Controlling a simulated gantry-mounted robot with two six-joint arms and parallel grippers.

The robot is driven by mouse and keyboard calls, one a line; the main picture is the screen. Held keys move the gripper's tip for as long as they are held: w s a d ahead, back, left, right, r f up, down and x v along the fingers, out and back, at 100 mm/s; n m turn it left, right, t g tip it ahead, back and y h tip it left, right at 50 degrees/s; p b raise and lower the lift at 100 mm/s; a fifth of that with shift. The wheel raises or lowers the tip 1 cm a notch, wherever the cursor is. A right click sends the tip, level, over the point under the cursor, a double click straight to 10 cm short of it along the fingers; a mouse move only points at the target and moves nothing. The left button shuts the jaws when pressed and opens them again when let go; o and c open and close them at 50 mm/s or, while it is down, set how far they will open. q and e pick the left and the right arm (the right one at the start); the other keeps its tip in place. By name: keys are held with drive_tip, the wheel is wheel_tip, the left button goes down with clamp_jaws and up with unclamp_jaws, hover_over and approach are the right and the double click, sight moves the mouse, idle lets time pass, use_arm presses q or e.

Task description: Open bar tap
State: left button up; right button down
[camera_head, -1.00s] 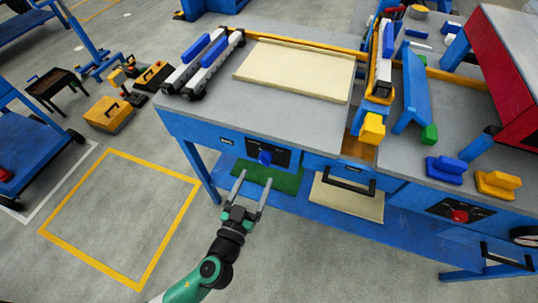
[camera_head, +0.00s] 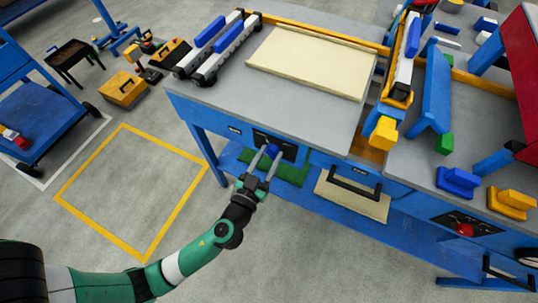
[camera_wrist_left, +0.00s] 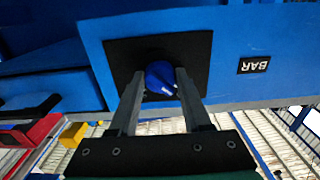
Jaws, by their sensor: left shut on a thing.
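The bar tap is a blue knob (camera_wrist_left: 161,77) on a black plate (camera_wrist_left: 198,50) on the blue front of the workbench. A "BAR" label (camera_wrist_left: 254,65) sits beside the plate in the left wrist view. In the head view the knob (camera_head: 271,149) shows just at the fingertips. My left gripper (camera_head: 268,154) has its two fingers on either side of the knob and is shut on it; the fingers also show in the left wrist view (camera_wrist_left: 160,88). The knob's underside is partly hidden by the fingers. My right gripper is not in view.
A drawer with a black handle (camera_head: 353,184) is right of the tap. A red knob (camera_head: 465,230) is on another black plate farther right. A cream panel (camera_head: 312,62) lies on the grey benchtop. Floor left of the bench is open, marked by a yellow outline (camera_head: 185,220).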

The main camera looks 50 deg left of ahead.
use_arm(q)
clamp_jaws()
drive_tip(key=shift+m, duration=0.4)
drive_tip(key=m, duration=0.7)
drive_tip(key=shift+a+r+m+p, duration=0.1)
drive_tip(key=shift+m+p, duration=0.85)
drive_tip(key=shift+m, duration=4.15)
